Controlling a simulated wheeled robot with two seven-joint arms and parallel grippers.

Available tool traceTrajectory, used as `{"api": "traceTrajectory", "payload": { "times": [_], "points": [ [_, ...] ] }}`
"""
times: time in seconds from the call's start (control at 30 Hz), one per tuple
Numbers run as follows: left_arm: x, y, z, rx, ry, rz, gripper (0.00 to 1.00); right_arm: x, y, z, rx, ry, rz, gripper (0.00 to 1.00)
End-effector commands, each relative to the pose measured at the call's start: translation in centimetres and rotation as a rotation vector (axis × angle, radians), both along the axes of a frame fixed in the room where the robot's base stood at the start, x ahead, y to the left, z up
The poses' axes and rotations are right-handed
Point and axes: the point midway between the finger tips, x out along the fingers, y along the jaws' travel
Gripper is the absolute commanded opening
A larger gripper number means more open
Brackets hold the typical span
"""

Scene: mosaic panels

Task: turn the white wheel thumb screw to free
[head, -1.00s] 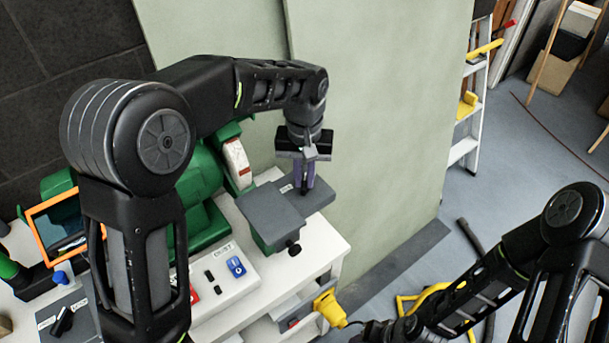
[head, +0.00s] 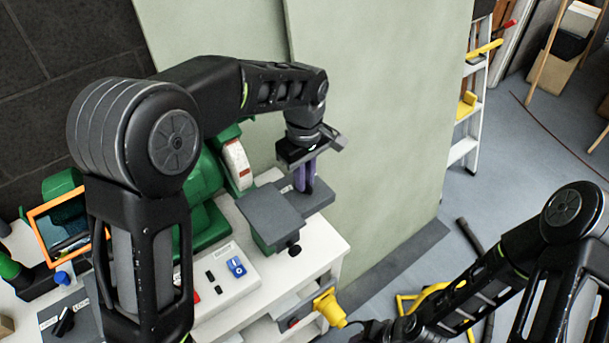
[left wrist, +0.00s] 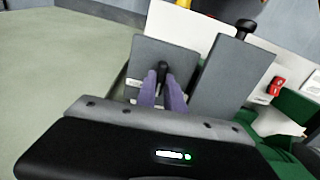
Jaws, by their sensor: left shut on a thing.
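The white wheel (head: 237,160) shows at the green bench grinder (head: 205,205). Beside it are grey plates, one (head: 272,217) in front and one (head: 318,198) partly behind my gripper. My left gripper (head: 305,188) points down over the rear plate, its purple fingers shut on a black thumb screw. In the left wrist view the thumb screw (left wrist: 162,68) stands up from the grey plate between the fingertips (left wrist: 163,90). Its lower part and any thread are hidden. A second black knob (head: 294,249) sits at the front plate's edge, apart from my gripper.
A white bench (head: 325,250) carries the grinder and a switch box with a blue switch (head: 236,266). A pale green panel (head: 390,110) stands close behind my left gripper. A yellow object (head: 329,307) is at the bench's lower right. A ladder (head: 470,120) stands farther off.

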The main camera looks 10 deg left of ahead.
Motion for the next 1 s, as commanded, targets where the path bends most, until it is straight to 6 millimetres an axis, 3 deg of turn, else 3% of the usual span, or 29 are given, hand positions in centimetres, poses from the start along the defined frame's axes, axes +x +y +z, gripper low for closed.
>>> {"api": "traceTrajectory", "payload": {
  "times": [0.6, 1.0],
  "points": [
    [0.1, 0.0, 0.2, 0.001, -0.003, 0.559, 0.00, -0.2, -0.1, 1.3, -0.003, 0.005, -0.001, 0.36],
    [0.1, 0.0, 0.1, 0.000, -0.003, 0.737, 0.00, -0.2, -0.1, 1.7, -0.005, 0.007, -0.002, 0.36]
  ]
}}
